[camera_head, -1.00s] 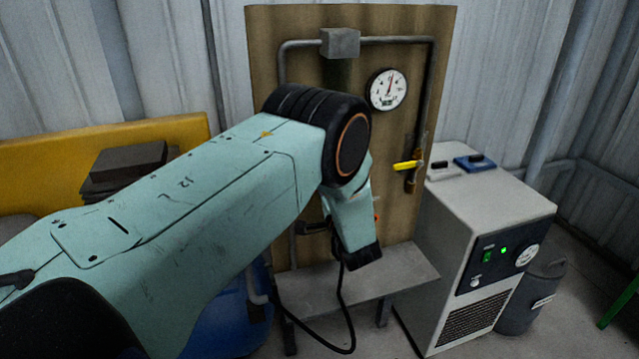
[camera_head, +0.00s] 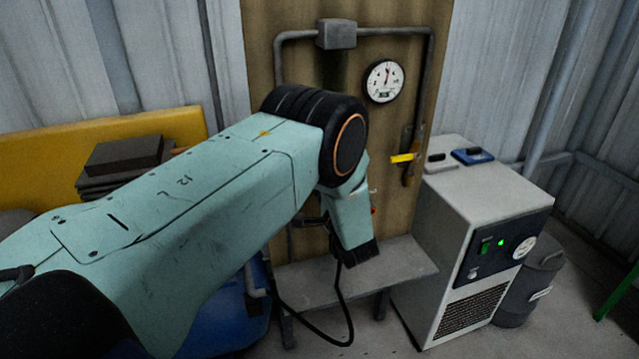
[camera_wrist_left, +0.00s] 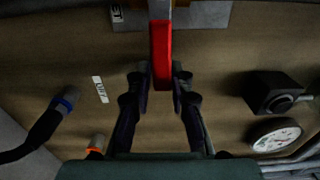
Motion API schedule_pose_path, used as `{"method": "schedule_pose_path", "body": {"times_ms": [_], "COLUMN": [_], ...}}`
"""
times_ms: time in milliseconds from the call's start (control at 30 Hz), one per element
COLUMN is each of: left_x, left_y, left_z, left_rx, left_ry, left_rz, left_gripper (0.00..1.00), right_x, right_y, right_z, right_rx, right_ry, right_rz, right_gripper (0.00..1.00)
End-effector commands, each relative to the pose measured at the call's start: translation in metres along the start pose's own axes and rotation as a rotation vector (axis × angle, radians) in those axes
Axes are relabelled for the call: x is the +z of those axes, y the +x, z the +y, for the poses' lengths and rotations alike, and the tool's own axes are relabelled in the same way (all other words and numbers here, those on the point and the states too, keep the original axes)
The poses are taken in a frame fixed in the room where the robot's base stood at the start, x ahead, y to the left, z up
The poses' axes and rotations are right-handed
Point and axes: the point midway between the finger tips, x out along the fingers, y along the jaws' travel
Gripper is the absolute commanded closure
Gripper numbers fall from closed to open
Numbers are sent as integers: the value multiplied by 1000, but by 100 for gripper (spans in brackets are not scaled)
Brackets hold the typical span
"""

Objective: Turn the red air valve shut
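The red valve handle (camera_wrist_left: 161,55) shows in the left wrist view as a straight red bar at the top middle. My left gripper (camera_wrist_left: 162,84) has one dark finger on each side of it, close against its lower part, and looks shut on it. The valve's body is mostly out of that view. In the head view my left arm hides the gripper's fingers and most of the valve; only a small red-orange spot shows beside the wrist, and I cannot tell what it is. My right gripper is in neither view.
The wooden board (camera_head: 395,200) carries a gauge (camera_head: 384,81), grey pipes and a yellow lever (camera_head: 403,158). A grey shelf (camera_head: 405,268) sits low before it. A white machine (camera_head: 455,240) stands to the right. A black hose (camera_head: 345,310) hangs below my wrist.

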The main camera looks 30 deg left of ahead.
Motion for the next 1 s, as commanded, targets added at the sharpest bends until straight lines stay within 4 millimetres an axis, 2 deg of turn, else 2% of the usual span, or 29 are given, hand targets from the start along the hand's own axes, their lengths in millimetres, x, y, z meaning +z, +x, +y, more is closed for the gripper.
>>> {"method": "schedule_pose_path", "body": {"times_ms": [33,200,567,667,1000], "left_x": [0,0,-1,-1,-2], "left_y": [0,0,-4,-16,-85], "left_z": [1,0,-1,-1,-1], "left_rx": [2,0,-1,-2,-2], "left_ry": [1,-1,-2,-2,0], "left_rz": [0,0,1,2,6], "left_gripper": [75,60,60,60,60], "right_x": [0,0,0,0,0], "right_y": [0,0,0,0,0], "right_z": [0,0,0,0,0], "right_rx": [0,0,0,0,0], "right_ry": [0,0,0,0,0], "right_rz": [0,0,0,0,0], "right_gripper": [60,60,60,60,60]}}
